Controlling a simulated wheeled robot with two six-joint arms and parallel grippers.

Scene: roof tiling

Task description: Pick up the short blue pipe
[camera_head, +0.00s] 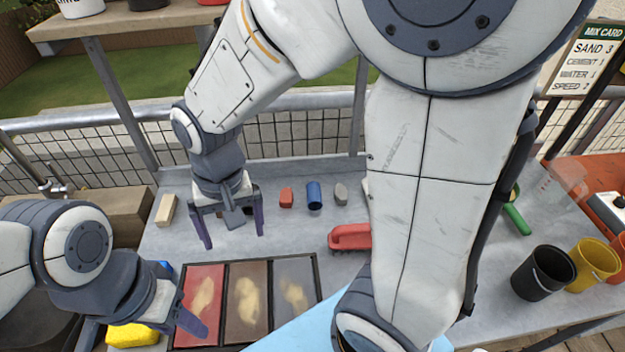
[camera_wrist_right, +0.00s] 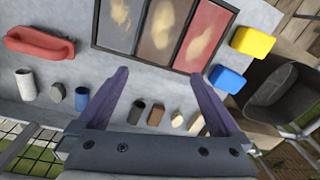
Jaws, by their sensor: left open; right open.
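The short blue pipe (camera_head: 314,195) stands on the grey bench, between a red block and a grey piece. It also shows in the right wrist view (camera_wrist_right: 82,98), just outside the left-hand finger. My right gripper (camera_head: 228,222) is open with nothing between its fingers, above the bench and left of the pipe in the head view. Its purple fingers also show in the right wrist view (camera_wrist_right: 160,95). My left gripper (camera_head: 180,318) is at the lower left, beside the tray and by a yellow block; its fingers are partly hidden.
A three-section tray (camera_head: 317,262) lies in front. A red block (camera_head: 286,197), a grey piece (camera_head: 340,193) and a wooden block (camera_head: 165,210) stand along the back. Black (camera_head: 543,274) and yellow (camera_head: 594,264) buckets are at right.

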